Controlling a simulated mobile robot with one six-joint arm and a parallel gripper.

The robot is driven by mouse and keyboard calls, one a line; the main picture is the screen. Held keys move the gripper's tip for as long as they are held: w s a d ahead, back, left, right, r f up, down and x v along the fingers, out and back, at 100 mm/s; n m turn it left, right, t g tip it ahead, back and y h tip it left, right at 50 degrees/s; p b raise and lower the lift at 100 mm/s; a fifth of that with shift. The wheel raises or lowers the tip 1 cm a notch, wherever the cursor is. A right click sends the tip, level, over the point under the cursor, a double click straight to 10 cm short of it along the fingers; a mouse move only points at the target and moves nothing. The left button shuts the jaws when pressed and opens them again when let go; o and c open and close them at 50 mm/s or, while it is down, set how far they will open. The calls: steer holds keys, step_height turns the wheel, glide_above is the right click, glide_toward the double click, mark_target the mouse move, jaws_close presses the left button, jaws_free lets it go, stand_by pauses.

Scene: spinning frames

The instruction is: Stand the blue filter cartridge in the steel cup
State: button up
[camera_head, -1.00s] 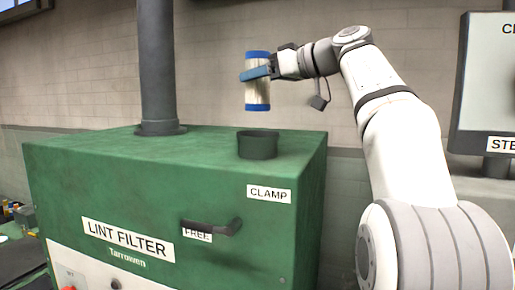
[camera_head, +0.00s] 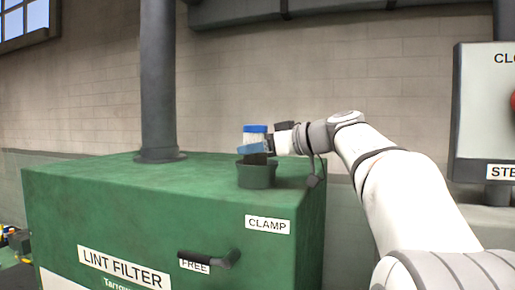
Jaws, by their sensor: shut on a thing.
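The filter cartridge (camera_head: 255,137) is a white pleated cylinder with a blue end cap at its top. My gripper (camera_head: 254,149) is shut on it from the right, its blue fingers across the cartridge. The cartridge is about upright, over the dark greenish cup (camera_head: 257,177) on top of the green cabinet. Its lower end is hidden at the cup's mouth and seems to be inside the rim. I cannot tell whether it touches the cup's bottom. The cup looks dark green rather than bare steel.
The green lint filter cabinet (camera_head: 120,215) carries a thick grey pipe (camera_head: 158,80) left of the cup. A black handle (camera_head: 212,260) is on its front by the FREE label, below the CLAMP label (camera_head: 267,225). A grey wall box (camera_head: 490,120) stands at right.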

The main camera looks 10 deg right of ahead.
steer(key=shift+f, duration=0.15)
steer(key=o, duration=1.2)
steer(key=shift+f, duration=0.1)
steer(key=shift+c, duration=0.2)
steer(key=shift+r, duration=0.25)
steer(key=b+v, duration=0.2)
steer(key=v, duration=1)
